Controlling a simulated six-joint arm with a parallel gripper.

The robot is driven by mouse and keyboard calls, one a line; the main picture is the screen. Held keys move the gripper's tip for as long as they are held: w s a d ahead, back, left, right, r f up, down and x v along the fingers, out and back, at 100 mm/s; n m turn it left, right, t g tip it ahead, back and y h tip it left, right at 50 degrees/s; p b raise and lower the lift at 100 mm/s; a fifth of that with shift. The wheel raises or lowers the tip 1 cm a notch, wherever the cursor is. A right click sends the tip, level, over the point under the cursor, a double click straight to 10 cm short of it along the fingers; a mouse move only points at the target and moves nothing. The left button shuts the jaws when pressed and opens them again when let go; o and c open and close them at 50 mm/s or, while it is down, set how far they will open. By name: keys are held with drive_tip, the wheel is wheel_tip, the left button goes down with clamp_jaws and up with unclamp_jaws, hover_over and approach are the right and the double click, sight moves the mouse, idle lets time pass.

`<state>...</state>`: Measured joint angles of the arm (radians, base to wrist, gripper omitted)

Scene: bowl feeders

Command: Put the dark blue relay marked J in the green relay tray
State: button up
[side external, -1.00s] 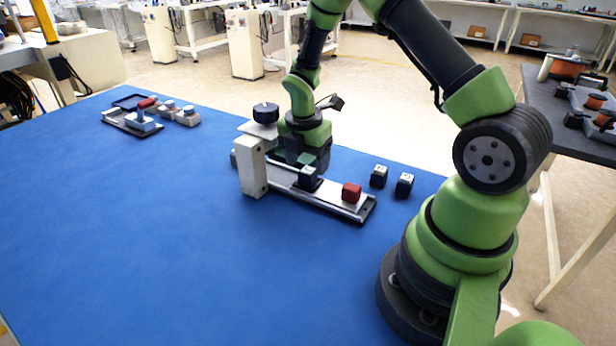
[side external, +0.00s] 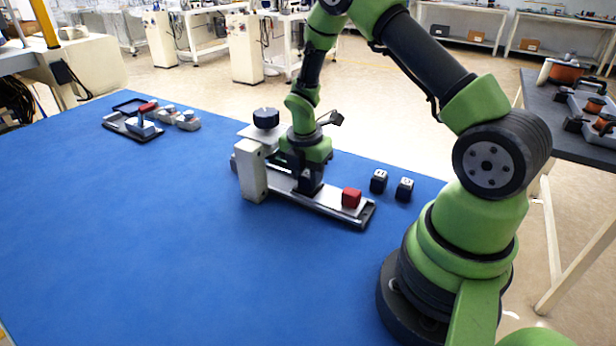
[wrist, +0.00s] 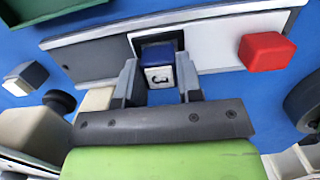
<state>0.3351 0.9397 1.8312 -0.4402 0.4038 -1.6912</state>
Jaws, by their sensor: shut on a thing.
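A dark blue relay (wrist: 159,54) with a white face shows in the wrist view, between the fingers of my gripper (wrist: 160,84). Its mark looks like a J, turned in the picture. My gripper is shut on this relay, which is at the light plate of the long rail. In the side view my gripper (side external: 308,188) is low over the rail and hides the relay. A green-edged tray (wrist: 60,14) is partly visible at the top left of the wrist view; I cannot make it out in the side view.
A red block (side external: 351,198) sits on the rail (side external: 335,208), right of my gripper. Two dark relays (side external: 378,181) (side external: 404,189) stand beyond the rail. The blue mat in front is clear.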

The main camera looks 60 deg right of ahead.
sight(308, 173)
wheel_tip(308, 173, up, 15)
drive_tip(key=w+d+m+g, duration=0.1)
drive_tip(key=w+d+m, duration=0.6)
drive_tip(key=m, duration=0.5)
drive_tip(key=d+f+m, duration=0.1)
drive_tip(key=f+m, duration=0.1)
drive_tip(key=f, duration=0.3)
drive_tip(key=d+f+m+y, duration=0.1)
drive_tip(key=f+m, duration=0.1)
drive_tip(key=f, duration=0.4)
drive_tip(key=d+f+m, duration=0.1)
drive_tip(key=f+m, duration=0.1)
drive_tip(key=f, duration=0.3)
drive_tip(key=shift+s+f, duration=0.2)
drive_tip(key=shift+f, duration=0.05)
drive_tip(key=shift+f, duration=0.15)
drive_tip(key=o, duration=1)
